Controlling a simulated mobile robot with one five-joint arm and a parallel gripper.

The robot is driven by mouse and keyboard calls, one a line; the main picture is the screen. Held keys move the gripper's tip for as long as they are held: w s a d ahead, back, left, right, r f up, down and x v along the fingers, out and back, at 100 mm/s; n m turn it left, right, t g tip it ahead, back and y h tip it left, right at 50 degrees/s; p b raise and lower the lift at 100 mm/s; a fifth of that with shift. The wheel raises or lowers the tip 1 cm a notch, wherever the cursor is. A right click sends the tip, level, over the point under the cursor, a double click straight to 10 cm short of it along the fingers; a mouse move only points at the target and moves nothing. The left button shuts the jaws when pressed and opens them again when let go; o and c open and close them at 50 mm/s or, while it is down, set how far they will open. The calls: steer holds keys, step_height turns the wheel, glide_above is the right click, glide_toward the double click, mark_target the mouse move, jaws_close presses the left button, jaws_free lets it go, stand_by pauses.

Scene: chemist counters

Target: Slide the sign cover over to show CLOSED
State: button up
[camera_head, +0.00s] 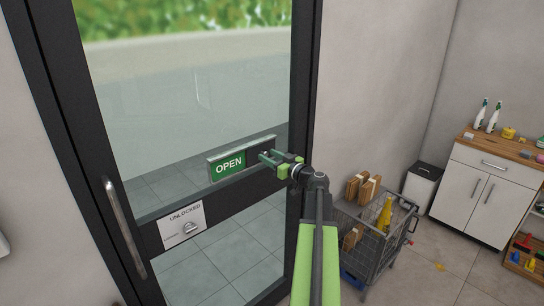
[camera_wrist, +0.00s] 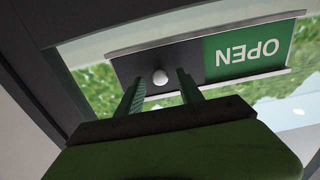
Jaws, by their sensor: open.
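The sign (camera_head: 228,166) hangs on the glass door and shows OPEN in white on green at its left part. In the wrist view the sign (camera_wrist: 247,50) appears upside down. A dark grey sliding cover (camera_wrist: 140,66) with a round pale knob (camera_wrist: 160,77) lies over the other part of the sign, so what is under it is hidden. My gripper (camera_head: 265,156) is at the sign's right part, in front of the cover. In the wrist view its two fingers (camera_wrist: 160,92) are open, one on each side of the knob; I cannot tell whether they touch it.
A wire cart (camera_head: 373,248) with boxes and a yellow bottle stands to the right, near a white cabinet (camera_head: 488,190).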

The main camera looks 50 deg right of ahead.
steer(key=shift+c, duration=0.3)
jaws_close()
stand_by(1.1)
